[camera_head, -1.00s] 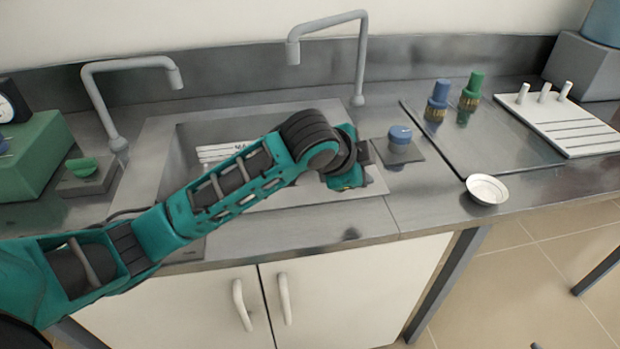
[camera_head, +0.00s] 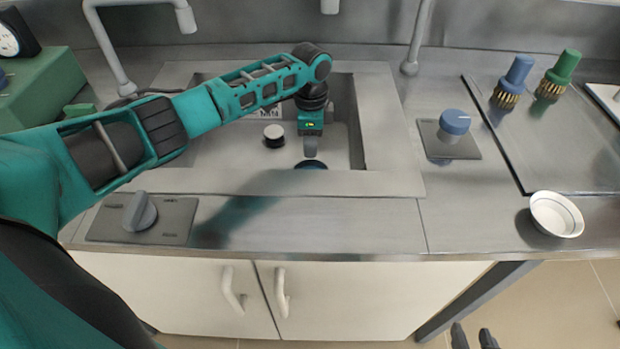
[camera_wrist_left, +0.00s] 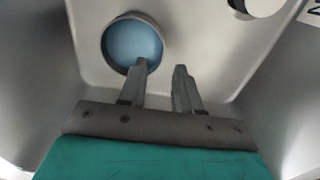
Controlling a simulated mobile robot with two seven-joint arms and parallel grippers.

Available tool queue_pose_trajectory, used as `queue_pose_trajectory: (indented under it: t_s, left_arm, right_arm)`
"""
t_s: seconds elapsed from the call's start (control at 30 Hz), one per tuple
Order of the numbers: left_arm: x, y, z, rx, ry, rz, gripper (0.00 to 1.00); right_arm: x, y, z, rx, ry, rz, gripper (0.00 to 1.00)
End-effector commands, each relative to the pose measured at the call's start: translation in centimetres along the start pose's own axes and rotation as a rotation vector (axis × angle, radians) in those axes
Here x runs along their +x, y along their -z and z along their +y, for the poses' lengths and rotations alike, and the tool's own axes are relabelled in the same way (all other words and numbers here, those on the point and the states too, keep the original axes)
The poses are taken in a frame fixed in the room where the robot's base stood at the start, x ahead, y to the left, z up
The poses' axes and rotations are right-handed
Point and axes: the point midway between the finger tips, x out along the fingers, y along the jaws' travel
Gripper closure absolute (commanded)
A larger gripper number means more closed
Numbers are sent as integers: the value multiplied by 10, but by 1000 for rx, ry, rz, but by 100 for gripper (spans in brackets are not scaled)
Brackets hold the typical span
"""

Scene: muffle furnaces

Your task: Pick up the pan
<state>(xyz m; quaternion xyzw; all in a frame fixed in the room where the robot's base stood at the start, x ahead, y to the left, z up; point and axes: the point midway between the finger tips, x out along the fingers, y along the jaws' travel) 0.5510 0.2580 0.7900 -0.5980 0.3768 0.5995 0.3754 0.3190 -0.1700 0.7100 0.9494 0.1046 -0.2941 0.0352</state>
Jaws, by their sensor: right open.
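A dark-rimmed round pan-like object with a blue inside (camera_head: 311,164) lies on the sink floor. In the left wrist view this round object (camera_wrist_left: 133,42) is at upper left, and one fingertip overlaps its rim. My left gripper (camera_wrist_left: 161,68) points down into the sink with its fingers apart and nothing visibly between them; in the head view the gripper (camera_head: 311,148) partly hides the round object. A shallow white dish (camera_head: 556,214) sits on the counter at right. My right gripper (camera_head: 475,338) shows only dark, separated fingertips at the bottom edge, far from both.
A small black-and-white round item (camera_head: 274,135) lies in the sink (camera_head: 382,120), whose walls surround my left gripper. Two faucets stand behind. A blue knob (camera_head: 455,122), blue and green fittings (camera_head: 513,80), and a grey knob (camera_head: 140,212) are on the counter.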

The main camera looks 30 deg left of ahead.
Motion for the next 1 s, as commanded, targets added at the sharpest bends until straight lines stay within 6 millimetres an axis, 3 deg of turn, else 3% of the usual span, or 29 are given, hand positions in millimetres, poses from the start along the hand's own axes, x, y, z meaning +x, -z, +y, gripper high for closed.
queue_pose_trajectory:
  t_s: [0.3, 0.6, 0.93, 1.0]
  left_arm:
    - [45, 2, -4, -1, 0, 0, 67]
    - [49, 1, -4, -1, 2, 1, 67]
    - [49, 1, -4, -1, 2, 1, 98]
    - [49, 1, -4, -1, 2, 1, 100]
  right_arm:
    - [7, -3, -4, 1, 11, 3, 57]
    - [6, -2, -5, 2, 12, 4, 57]
    - [6, -2, -5, 1, 12, 4, 57]
    - [6, -2, -5, 0, 12, 4, 57]
